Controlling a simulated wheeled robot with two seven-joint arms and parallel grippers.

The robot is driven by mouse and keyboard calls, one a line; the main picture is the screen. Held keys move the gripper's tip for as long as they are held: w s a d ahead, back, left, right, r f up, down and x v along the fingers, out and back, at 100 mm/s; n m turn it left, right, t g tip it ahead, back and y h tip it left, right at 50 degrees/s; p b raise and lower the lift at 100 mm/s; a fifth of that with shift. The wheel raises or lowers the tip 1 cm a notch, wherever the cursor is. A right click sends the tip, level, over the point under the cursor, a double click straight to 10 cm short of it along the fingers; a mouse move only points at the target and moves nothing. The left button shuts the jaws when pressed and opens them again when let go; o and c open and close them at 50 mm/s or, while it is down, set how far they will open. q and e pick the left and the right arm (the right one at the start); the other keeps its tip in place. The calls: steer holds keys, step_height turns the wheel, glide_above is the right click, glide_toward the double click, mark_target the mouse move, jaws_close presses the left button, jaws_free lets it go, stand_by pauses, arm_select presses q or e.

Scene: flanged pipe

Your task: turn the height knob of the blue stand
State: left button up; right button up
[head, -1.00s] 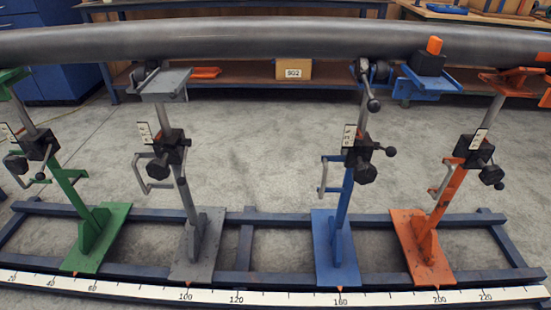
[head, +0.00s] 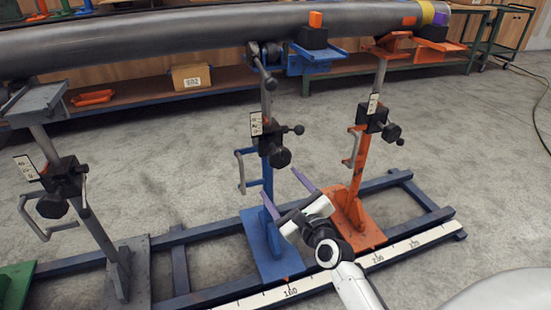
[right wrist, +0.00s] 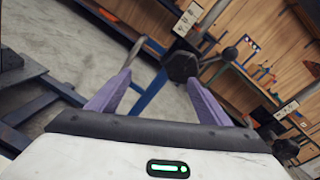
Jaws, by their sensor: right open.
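The blue stand (head: 268,187) stands on the floor frame, with its post upright under the pipe. Its height knob, a black lobed knob (head: 280,158), sits on the black clamp block beside a small numbered plate. A thin black lever with a ball end sticks out to the right of the block. My right gripper (head: 285,188) is open and empty, below and in front of the knob, apart from it. In the right wrist view the knob (right wrist: 182,65) shows beyond and between the two purple fingers. My left gripper is not in view.
The grey pipe (head: 170,45) lies across the stands. The orange stand (head: 357,165) is close on the right, and the grey stand (head: 85,215) is to the left. A white ruler strip (head: 330,275) runs along the frame's front. Open floor lies between the grey and blue stands.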

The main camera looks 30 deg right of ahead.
mark_target(277, 155)
steer(key=d+m, duration=0.1)
steer(key=m, duration=0.1)
steer(key=w+d+r+m+h, duration=0.1)
steer(key=m, duration=0.1)
steer(key=w+d+m, duration=0.1)
steer(key=shift+w+d+r+m+t+h, duration=0.15)
steer(key=shift+d+r+m+t+h, duration=0.15)
steer(key=shift+m, duration=0.1)
steer(key=shift+w+d+b, duration=0.1)
steer(key=shift+w+b, duration=0.25)
steer(key=b+x, duration=0.2)
steer(key=x, duration=0.6)
steer(key=shift+f+b, duration=0.1)
steer(key=shift+b, duration=0.25)
steer(key=shift+w+d, duration=0.15)
steer(key=shift+w, duration=0.45)
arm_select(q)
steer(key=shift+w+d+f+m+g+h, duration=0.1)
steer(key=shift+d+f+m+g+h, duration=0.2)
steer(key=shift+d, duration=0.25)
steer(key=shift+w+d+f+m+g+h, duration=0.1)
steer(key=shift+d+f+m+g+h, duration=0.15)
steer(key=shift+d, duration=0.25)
arm_select(e)
steer(key=c, duration=1)
steer(key=shift+c, duration=0.2)
steer(key=shift+n, duration=0.3)
